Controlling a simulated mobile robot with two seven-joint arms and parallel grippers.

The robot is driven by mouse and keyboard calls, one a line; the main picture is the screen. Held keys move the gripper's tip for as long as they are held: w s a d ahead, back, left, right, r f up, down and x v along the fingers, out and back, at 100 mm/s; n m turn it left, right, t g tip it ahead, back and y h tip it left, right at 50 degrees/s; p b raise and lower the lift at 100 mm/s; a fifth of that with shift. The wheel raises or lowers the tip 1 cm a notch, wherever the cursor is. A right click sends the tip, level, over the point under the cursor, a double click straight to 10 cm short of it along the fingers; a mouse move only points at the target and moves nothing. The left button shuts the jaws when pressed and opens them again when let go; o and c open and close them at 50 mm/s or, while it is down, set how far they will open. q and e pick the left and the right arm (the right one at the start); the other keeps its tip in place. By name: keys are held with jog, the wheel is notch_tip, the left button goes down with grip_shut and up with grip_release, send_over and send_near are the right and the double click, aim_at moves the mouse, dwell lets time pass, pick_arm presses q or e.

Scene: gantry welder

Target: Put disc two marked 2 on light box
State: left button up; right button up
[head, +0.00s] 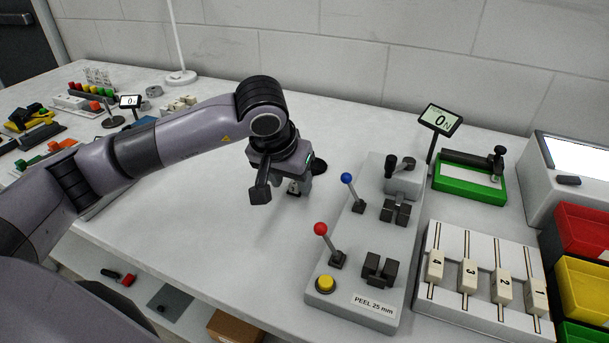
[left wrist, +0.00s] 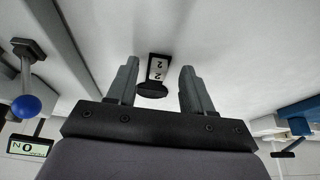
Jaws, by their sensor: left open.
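My left gripper (head: 284,188) is open above the middle of the table, its fingers pointing down. In the left wrist view, a small dark piece with a white label marked 2 (left wrist: 157,69) and a round black part (left wrist: 152,90) shows between the open fingers, apart from both. In the head view the gripper hides most of this piece; a black round part (head: 318,167) shows just right of it. The light box (head: 540,180) is at the far right, a grey housing with a bright white panel. My right gripper is not in view.
A grey peel tester (head: 340,263) with red and blue levers stands right of the gripper, with a 0 N display (head: 440,120) behind. A green tray (head: 470,187), a numbered slider block (head: 470,303) and red and yellow bins (head: 585,287) lie further right.

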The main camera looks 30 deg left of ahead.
pick_arm(q)
jog(key=shift+w+f, duration=0.25)
jog(key=shift+f, duration=0.35)
grip_shut()
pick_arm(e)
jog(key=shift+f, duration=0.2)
